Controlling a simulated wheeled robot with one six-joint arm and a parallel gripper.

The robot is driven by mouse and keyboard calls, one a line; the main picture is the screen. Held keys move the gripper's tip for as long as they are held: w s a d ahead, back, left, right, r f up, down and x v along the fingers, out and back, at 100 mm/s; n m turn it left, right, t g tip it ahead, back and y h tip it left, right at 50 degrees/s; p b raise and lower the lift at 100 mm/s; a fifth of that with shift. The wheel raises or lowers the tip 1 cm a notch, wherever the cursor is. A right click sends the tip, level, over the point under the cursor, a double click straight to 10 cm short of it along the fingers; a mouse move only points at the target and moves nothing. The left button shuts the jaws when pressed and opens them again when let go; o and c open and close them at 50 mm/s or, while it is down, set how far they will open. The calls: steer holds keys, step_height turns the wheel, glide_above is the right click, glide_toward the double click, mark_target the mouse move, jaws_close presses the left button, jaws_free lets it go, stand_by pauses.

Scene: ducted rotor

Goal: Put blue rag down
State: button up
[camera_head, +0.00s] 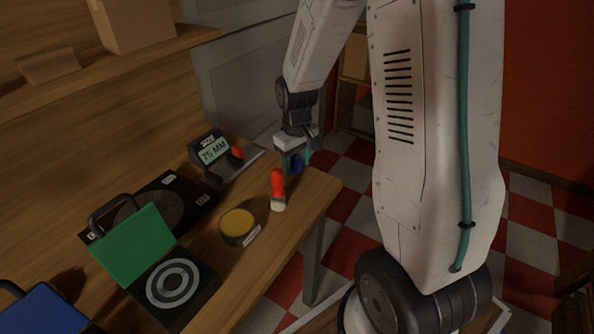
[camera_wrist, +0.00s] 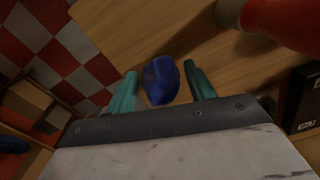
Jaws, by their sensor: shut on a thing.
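The blue rag (camera_wrist: 160,80) is a crumpled dark blue lump between the two teal fingers of my gripper (camera_wrist: 161,88) in the wrist view. In the head view my gripper (camera_head: 294,164) points down near the far right corner of the wooden table (camera_head: 262,258), and a bit of the blue rag (camera_head: 297,164) shows between its fingers. My gripper is shut on the rag. In the wrist view the rag lies over bare wood close to the table edge. I cannot tell whether it touches the tabletop.
A red bottle (camera_head: 278,186) with a pale end stands near the gripper. A display reading 75 MM (camera_head: 213,150), a yellow-topped round tin (camera_head: 237,223), a green panel (camera_head: 133,245) and a blue object (camera_head: 42,310) are farther left. Checkered floor (camera_head: 347,172) lies beyond the edge.

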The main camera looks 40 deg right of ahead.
mark_target(297, 172)
steer(key=shift+f, duration=1.55)
steer(key=shift+f, duration=0.2)
steer(key=shift+f, duration=0.1)
